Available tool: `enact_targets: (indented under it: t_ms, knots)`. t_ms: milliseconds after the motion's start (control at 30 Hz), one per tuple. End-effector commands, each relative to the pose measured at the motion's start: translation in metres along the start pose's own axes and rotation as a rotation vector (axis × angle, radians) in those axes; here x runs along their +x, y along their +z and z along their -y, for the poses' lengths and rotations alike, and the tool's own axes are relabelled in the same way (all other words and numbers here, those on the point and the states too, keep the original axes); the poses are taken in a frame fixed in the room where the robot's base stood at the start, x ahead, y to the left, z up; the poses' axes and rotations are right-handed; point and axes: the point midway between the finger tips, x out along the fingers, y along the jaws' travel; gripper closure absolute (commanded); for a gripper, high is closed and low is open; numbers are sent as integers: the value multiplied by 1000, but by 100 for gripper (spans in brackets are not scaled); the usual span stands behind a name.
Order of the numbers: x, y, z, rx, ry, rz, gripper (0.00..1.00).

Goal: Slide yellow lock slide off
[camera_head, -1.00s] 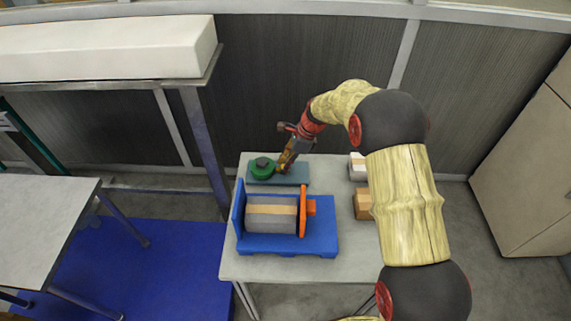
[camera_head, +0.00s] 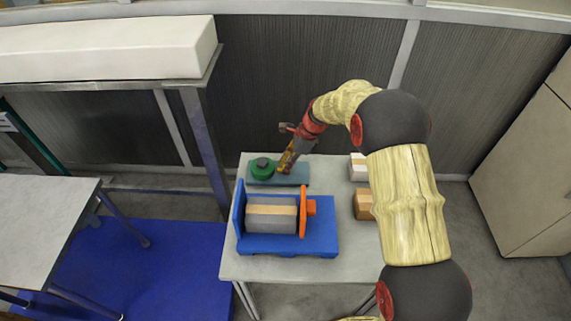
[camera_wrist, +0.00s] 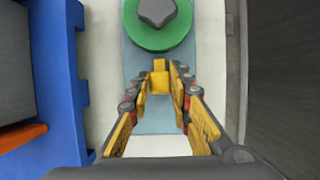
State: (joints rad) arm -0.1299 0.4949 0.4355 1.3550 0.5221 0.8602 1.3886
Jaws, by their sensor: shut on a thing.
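The yellow lock slide (camera_wrist: 159,66) is between my fingertips in the wrist view. My gripper (camera_wrist: 161,84) is shut on it, with one finger on each side. In the head view my gripper (camera_head: 284,167) is low over the right half of the teal plate (camera_head: 300,181). A green disc (camera_wrist: 158,40) with a dark grey knob (camera_wrist: 157,11) sits on the plate ahead of the slide. A small gap shows between slide and disc. In the head view the green disc (camera_head: 262,170) is left of my gripper. The slide's underside is hidden.
A white box (camera_head: 357,170) and a brown box (camera_head: 363,207) are at the table's right. The table's front is clear.

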Motion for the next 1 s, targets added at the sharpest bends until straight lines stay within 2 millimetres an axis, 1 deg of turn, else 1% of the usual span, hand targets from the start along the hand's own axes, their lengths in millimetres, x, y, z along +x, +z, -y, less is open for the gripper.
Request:
enact_targets:
  t_ms: [100, 200, 467, 500, 800, 1000]
  knots:
    - [-10, -16, 1, 5, -1, -1, 100]
    - [-15, -28, 0, 3, -2, -1, 100]
    - [-13, -32, 0, 1, -2, -2, 100]
    - [-13, -32, 0, 1, -2, -2, 78]
    - [-13, -31, 0, 1, -1, -1, 61]
    - [-13, -30, 0, 0, -1, -1, 61]
